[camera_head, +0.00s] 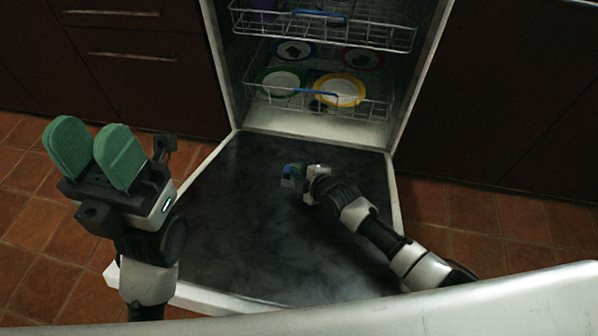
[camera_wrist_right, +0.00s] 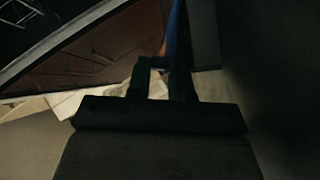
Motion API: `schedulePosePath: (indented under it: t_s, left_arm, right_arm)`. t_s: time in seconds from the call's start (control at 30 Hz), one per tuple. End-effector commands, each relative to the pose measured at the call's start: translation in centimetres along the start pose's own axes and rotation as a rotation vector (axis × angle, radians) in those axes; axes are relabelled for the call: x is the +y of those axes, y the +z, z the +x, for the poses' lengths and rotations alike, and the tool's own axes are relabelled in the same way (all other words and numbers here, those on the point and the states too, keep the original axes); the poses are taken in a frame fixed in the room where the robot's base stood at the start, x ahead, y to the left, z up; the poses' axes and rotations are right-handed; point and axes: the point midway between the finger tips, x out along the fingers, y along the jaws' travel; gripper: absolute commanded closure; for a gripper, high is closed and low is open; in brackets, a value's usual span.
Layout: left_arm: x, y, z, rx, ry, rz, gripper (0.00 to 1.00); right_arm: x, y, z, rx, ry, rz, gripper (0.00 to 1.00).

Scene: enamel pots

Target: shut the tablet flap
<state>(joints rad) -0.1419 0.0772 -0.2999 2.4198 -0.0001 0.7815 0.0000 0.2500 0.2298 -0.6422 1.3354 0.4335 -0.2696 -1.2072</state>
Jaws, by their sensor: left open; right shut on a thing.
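The tablet flap itself cannot be made out clearly. My right gripper (camera_head: 290,178) is low over the dark inner face of the open dishwasher door (camera_head: 235,215). A small blue piece (camera_head: 291,168) shows at its fingertips, partly hidden by the gripper, and I cannot tell whether it is the flap. In the right wrist view, my right gripper (camera_wrist_right: 158,72) has a blue strip (camera_wrist_right: 173,40) at its jaws; the jaws are shut on it. My left gripper (camera_head: 93,148), with green pads, is open and empty, raised left of the door.
The lower rack (camera_head: 268,97) holds several colored plates, including a yellow-rimmed one (camera_head: 339,90). The upper rack (camera_head: 345,33) is above it. Dark cabinets (camera_head: 135,85) stand on both sides. Much of the door face is bare.

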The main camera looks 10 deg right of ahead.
Motion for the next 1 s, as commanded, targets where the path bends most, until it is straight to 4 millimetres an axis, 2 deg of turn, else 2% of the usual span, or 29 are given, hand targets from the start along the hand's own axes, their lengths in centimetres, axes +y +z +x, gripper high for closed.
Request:
schedulePosePath:
  t_s: [0.03,0.07,0.2,0.6,1.0]
  left_arm:
    - [0.0,0.0,0.0,0.000,0.001,0.000,0.57]
    - [0.0,0.0,0.0,-0.001,0.001,0.000,0.57]
    - [0.0,0.0,-0.1,-0.001,0.002,-0.001,0.57]
    - [0.0,0.0,-0.1,-0.005,0.005,0.000,0.57]
    - [0.0,-0.1,1.0,-0.003,0.003,-0.001,0.57]
  right_arm:
    - [0.3,0.2,0.0,-0.003,0.005,-0.004,1.00]
    - [0.3,0.2,0.0,-0.003,0.005,-0.004,0.77]
    - [0.2,0.1,0.0,-0.002,0.004,-0.002,0.57]
    - [0.2,0.1,0.0,-0.001,-0.019,0.018,0.57]
    - [3.0,0.6,0.7,-0.001,-0.258,0.263,0.57]
